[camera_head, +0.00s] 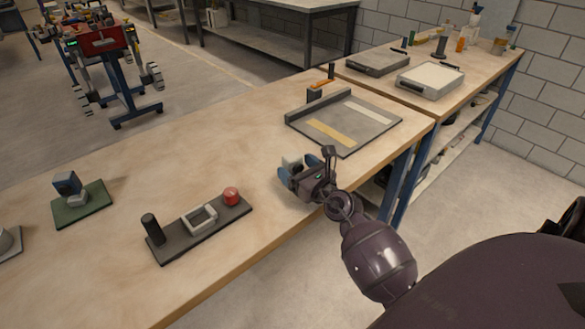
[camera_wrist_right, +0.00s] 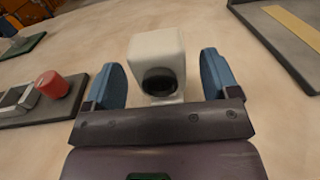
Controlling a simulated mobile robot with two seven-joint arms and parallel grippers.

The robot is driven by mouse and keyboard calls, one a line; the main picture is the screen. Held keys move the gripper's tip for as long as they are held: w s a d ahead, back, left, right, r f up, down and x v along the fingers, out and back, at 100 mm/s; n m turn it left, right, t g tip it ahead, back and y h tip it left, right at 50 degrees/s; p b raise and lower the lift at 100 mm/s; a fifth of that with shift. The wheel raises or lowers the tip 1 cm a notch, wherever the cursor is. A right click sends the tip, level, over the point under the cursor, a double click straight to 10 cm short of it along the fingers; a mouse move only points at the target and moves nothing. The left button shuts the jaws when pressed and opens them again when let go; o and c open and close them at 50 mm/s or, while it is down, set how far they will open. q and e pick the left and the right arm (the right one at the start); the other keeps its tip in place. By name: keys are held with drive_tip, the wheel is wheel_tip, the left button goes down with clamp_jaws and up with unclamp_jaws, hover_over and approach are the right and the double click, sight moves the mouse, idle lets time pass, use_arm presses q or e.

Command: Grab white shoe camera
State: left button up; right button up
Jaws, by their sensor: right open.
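The white shoe camera (camera_wrist_right: 157,48) is a white block with a round dark lens on the side facing me, seen in the right wrist view. It stands on the wooden table between the two blue fingers of my right gripper (camera_wrist_right: 158,75). The fingers are apart, with a visible gap on each side of the camera. In the head view my right gripper (camera_head: 296,170) is low over the table near its front edge. It hides most of the camera there; only a pale part (camera_head: 291,160) shows. My left gripper is not in view.
A dark tray with a black post, a grey square frame and a red cylinder (camera_head: 231,195) lies left of my right gripper. A green plate (camera_head: 82,208) with a blue-grey device is farther left.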

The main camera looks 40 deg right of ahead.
drive_tip(key=shift+w, duration=1.1)
drive_tip(key=shift+c, duration=0.5)
drive_tip(key=c, duration=1)
